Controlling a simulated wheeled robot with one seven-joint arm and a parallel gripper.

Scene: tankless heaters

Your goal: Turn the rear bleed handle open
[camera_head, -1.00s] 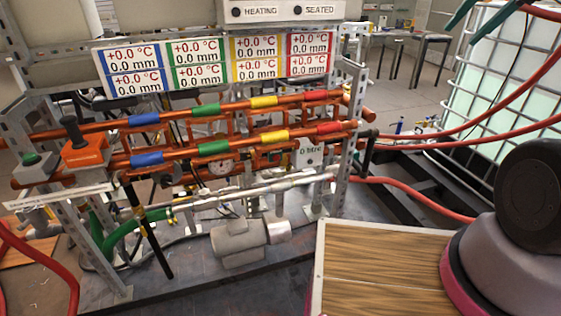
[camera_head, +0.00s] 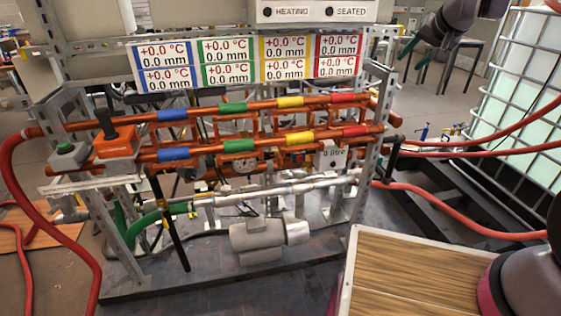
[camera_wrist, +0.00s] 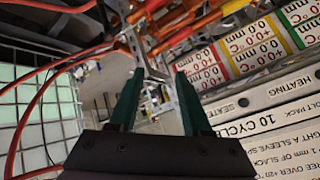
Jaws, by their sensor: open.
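A black bar handle (camera_head: 393,158) stands upright at the right end of the lower copper pipe. A longer black lever (camera_head: 168,225) hangs slanting down at the left front of the rig. I cannot tell which of these, if either, is the rear bleed handle. My gripper (camera_head: 411,58) is at the upper right in the head view, above and apart from the rig's right end. In the wrist view its two green fingers (camera_wrist: 157,103) are spread with nothing between them, pointing toward the rig's metal upright and copper pipes.
Two copper pipes with coloured bands (camera_head: 233,107) run across the rig under display panels (camera_head: 225,62). Red hoses (camera_head: 470,152) leave to the right, toward a caged white tank (camera_head: 520,110). A wood-topped surface (camera_head: 410,280) is at the front right.

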